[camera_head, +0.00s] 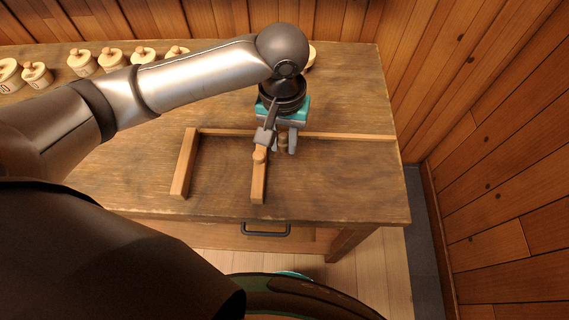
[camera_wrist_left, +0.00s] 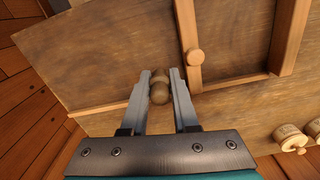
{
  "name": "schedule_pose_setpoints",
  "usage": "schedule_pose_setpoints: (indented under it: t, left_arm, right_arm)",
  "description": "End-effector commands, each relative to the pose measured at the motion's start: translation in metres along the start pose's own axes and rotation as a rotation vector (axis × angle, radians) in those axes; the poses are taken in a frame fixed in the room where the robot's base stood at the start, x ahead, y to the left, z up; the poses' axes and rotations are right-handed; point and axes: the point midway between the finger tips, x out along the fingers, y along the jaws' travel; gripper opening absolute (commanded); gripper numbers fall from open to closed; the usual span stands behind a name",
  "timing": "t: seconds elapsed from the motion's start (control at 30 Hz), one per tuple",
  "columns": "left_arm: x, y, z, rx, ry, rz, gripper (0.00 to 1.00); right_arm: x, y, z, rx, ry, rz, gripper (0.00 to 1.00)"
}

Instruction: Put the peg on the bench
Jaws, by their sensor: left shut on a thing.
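The peg (camera_head: 284,141) is a small brown turned piece with rounded ends. My left gripper (camera_head: 279,142) is shut on it over the bench (camera_head: 345,178), and the wrist view shows the peg (camera_wrist_left: 159,88) between the two grey fingers (camera_wrist_left: 160,82). I cannot tell whether the peg touches the bench top. The bench is a worn brown wooden table with a drawer handle at its front. My right gripper is not in view.
Light wooden rails stand on the bench: a long back rail (camera_head: 345,136), a left strip (camera_head: 185,165) and a middle strip (camera_head: 258,184) with a round knob (camera_head: 260,154) close beside my gripper. Several lidded pots (camera_head: 82,63) line the back left. The bench top right of my gripper is clear.

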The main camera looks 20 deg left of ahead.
Motion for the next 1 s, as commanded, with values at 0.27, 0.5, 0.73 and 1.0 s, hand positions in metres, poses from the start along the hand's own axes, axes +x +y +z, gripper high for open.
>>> schedule_pose_setpoints:
  t: [0.27,0.5,0.73,1.0]
  left_arm:
    - [0.041,0.000,0.000,-0.001,0.000,0.000,0.00]
    - [0.067,-0.001,0.000,0.000,-0.002,-0.001,0.00]
    - [0.084,0.000,0.000,0.000,0.001,0.001,0.00]
    - [0.086,-0.001,0.000,-0.001,0.000,0.000,0.00]
  right_arm:
    - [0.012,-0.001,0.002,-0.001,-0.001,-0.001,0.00]
    - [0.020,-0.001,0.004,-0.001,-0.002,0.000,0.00]
    - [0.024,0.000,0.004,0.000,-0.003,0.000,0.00]
    - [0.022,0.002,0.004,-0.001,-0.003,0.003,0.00]
